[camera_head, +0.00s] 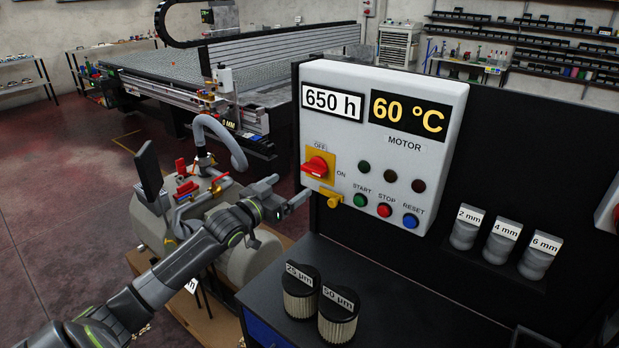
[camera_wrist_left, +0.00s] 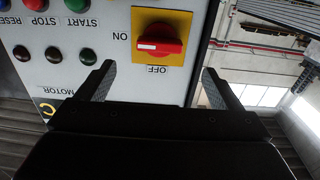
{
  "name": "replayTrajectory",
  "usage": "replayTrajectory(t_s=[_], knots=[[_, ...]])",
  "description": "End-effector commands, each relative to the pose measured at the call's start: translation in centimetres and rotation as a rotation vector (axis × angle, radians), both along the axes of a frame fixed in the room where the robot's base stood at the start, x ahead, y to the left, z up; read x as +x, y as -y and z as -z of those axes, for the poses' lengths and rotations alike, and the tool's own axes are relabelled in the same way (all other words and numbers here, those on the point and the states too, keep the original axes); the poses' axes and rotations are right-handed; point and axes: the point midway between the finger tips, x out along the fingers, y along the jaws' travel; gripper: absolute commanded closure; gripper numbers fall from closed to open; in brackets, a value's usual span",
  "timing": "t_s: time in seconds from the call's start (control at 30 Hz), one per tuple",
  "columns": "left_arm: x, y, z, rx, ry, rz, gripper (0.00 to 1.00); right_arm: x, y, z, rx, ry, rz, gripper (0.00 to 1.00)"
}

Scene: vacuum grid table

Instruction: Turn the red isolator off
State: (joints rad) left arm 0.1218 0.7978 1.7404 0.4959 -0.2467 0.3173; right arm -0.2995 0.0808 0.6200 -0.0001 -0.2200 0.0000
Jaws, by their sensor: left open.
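The red isolator (camera_head: 317,166) is a rotary handle on a yellow plate, on the left side of the white control box (camera_head: 342,84). OFF is marked above it and ON to its right. Its handle lies roughly sideways, towards ON. In the left wrist view, turned upside down, the isolator (camera_wrist_left: 158,45) sits just beyond the fingertips, between their lines. My left gripper (camera_head: 287,190) is open and empty, a little below and left of the isolator, apart from it. It also shows in the wrist view (camera_wrist_left: 157,70). My right gripper is not seen.
A yellow piece (camera_head: 331,197) sticks out below the isolator. Green, red and blue buttons (camera_head: 384,210) are to its right. Two filters (camera_head: 338,314) stand on the dark bench below. A grey tank (camera_head: 232,250) with a hose is behind my left arm.

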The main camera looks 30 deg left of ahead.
Motion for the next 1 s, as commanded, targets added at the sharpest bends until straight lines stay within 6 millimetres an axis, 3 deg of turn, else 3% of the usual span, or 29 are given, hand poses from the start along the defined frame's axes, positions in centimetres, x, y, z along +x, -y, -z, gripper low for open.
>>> replayTrajectory(t_s=[0.5, 0.7, 1.0], knots=[[7.9, 0.6, 0.0, -0.002, 0.001, 0.0, 0.13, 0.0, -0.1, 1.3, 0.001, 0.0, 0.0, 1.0], [9.2, 0.7, 0.0, -0.001, -0.001, 0.001, 0.13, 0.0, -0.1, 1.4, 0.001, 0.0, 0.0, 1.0], [9.4, 0.8, 0.0, 0.001, 0.0, 0.001, 0.13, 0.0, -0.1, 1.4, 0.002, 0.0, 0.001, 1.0]])
